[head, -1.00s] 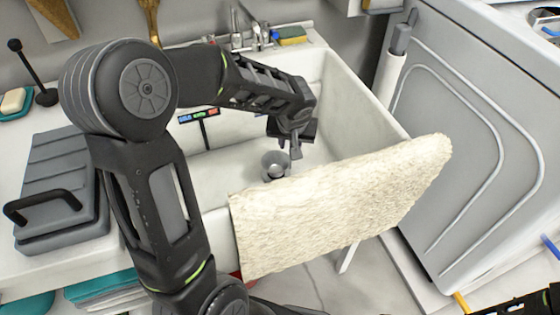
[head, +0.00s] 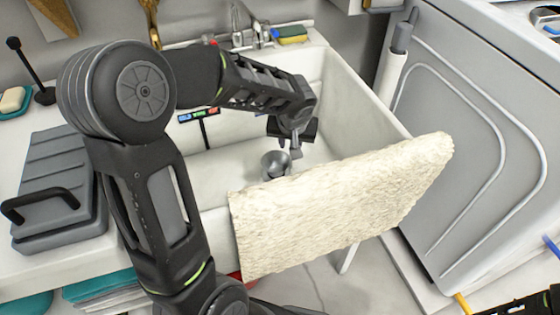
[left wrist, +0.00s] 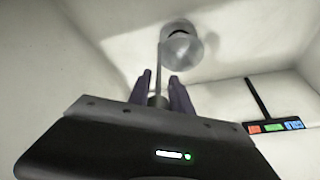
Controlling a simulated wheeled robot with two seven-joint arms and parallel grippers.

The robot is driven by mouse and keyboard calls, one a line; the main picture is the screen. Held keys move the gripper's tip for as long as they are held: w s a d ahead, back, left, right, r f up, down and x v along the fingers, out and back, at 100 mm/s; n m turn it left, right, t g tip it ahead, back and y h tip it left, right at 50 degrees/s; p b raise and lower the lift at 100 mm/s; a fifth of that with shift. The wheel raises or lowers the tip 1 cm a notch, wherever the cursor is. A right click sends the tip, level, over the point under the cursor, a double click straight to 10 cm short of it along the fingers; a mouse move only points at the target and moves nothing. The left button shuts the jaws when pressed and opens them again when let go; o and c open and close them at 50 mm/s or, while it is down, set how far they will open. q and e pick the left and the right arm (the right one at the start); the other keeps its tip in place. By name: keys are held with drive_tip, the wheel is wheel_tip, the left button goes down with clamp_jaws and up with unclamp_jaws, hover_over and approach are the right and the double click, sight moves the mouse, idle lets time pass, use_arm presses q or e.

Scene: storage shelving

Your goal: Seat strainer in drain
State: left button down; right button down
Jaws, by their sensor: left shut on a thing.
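The strainer (head: 275,164) shows as a small grey metal cup low in the white sink (head: 345,95). My left gripper (head: 295,150) reaches down into the sink just right of the cup. In the left wrist view my left gripper (left wrist: 160,85) is shut on a grey end piece, from which a thin rod runs up to the strainer cup (left wrist: 182,50). A dark opening (left wrist: 179,33) shows at the cup; I cannot tell whether it is the drain, or whether the cup touches the sink floor.
A cream towel (head: 340,205) hangs over the sink's front edge. The faucet (head: 250,35) and a sponge (head: 291,34) are at the back. A black bar with coloured labels (head: 199,117) is on the sink wall. A grey appliance (head: 490,130) stands at right.

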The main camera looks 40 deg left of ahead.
use_arm(q)
drive_tip(key=shift+f+b, duration=1.1)
drive_tip(key=shift+b, duration=0.1)
idle(1.2)
drive_tip(key=c, duration=1.1)
unclamp_jaws()
drive_tip(key=p+v, duration=0.2)
drive_tip(key=v, duration=0.5)
drive_tip(key=shift+s+d+r, duration=0.1)
drive_tip(key=shift+d+r, duration=0.05)
drive_tip(key=shift+r, duration=0.25)
